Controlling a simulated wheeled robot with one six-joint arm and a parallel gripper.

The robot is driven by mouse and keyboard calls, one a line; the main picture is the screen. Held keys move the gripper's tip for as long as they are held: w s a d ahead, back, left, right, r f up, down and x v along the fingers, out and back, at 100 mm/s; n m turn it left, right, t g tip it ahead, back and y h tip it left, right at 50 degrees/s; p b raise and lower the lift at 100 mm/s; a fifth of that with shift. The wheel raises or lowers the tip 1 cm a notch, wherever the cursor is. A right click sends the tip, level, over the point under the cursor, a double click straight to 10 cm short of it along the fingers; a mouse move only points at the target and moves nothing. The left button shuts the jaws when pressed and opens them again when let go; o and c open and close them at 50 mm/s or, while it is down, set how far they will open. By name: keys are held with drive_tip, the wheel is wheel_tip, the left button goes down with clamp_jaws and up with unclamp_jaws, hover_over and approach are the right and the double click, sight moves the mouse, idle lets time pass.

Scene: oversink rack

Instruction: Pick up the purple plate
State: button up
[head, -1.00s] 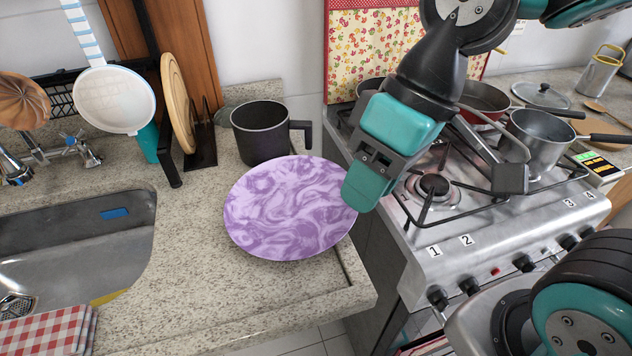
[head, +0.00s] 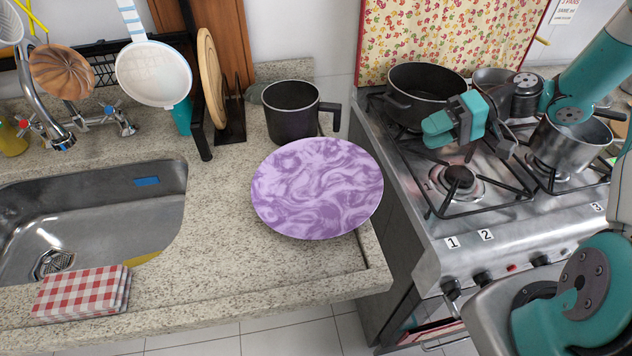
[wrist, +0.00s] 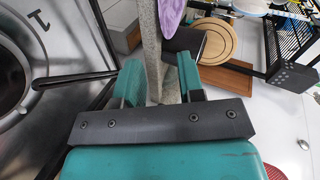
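The purple plate (head: 318,188), round with a marbled white swirl pattern, rests on the counter near its right front corner, in front of the dark mug. My gripper (head: 437,130) is over the stove, to the right of the plate and apart from it, with its teal fingers pointing left. The wrist view shows the two fingers (wrist: 160,78) spread with a gap and nothing held between them. A piece of the plate's edge (wrist: 172,12) shows at the top of the wrist view, beyond the fingertips.
A dark mug (head: 293,112) stands close behind the plate. The stove (head: 460,225) bears several pots near my gripper. The sink (head: 100,215) and a folded checked cloth (head: 82,292) lie at left. Counter (head: 215,255) left of the plate is clear.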

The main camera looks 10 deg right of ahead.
drive_tip(key=p, duration=0.2)
approach(360, 160)
drive_tip(key=x, duration=0.4)
drive_tip(key=shift+p+x, duration=0.75)
drive_tip(key=shift+x, duration=1.95)
clamp_jaws()
